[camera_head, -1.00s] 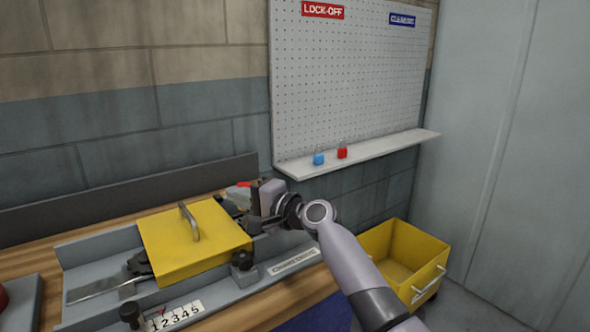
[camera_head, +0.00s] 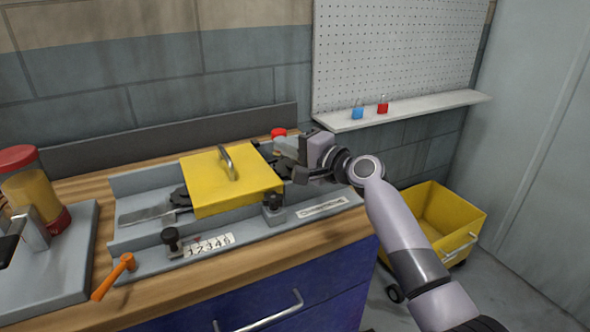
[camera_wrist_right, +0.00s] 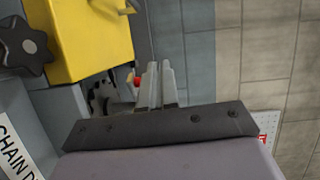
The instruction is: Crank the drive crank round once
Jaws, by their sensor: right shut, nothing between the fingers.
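A chain drive unit (camera_head: 122,235) with a yellow cover (camera_head: 230,193) stands on the wooden bench. An orange-handled lever (camera_head: 115,276), which looks like a crank, sits at its front left corner. I cannot tell for sure that it is the drive crank. My right gripper (camera_head: 281,144) is beyond the right end of the yellow cover, far from the orange lever. Its fingers (camera_wrist_right: 160,72) are together and empty in the right wrist view. A red knob (camera_head: 278,132) shows just behind the fingertips; it also shows in the wrist view (camera_wrist_right: 137,81). I cannot tell whether they touch. My left gripper is not in view.
A black knob (camera_head: 273,203) stands in front of the cover and another (camera_head: 170,237) near a numbered scale (camera_head: 210,245). A red-lidded jar (camera_head: 28,190) is at the left. A pegboard shelf (camera_head: 430,108) and yellow cart (camera_head: 440,215) are at the right.

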